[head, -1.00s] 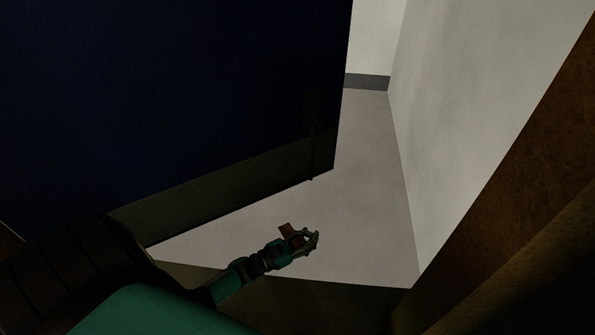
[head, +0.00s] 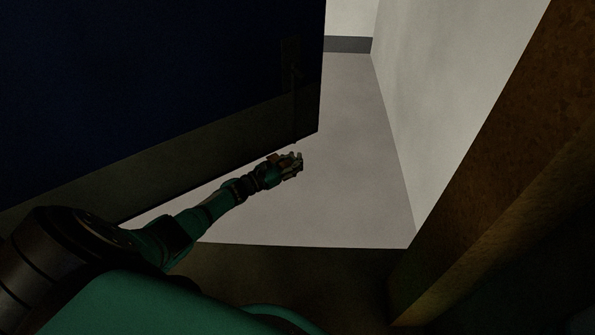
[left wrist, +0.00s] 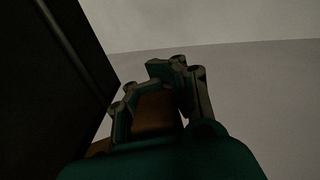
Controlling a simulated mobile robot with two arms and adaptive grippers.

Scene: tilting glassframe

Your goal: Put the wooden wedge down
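My left gripper (head: 295,163) is stretched out low over the pale floor, near the bottom edge of the dark blue door (head: 170,90). It is shut on the brown wooden wedge, which shows between the fingers in the left wrist view (left wrist: 154,112). In the head view only a small brown bit of the wedge shows beside the fingers. The rest is hidden by the gripper. I cannot tell whether the wedge touches the floor or the door. My right gripper is not in view.
The door stands open, with a dark lower band and a thin upright rod (head: 295,105) near its free edge. A brown door frame (head: 490,150) and a pale wall (head: 430,90) stand to the right. Bare floor (head: 365,170) lies between the door and the wall.

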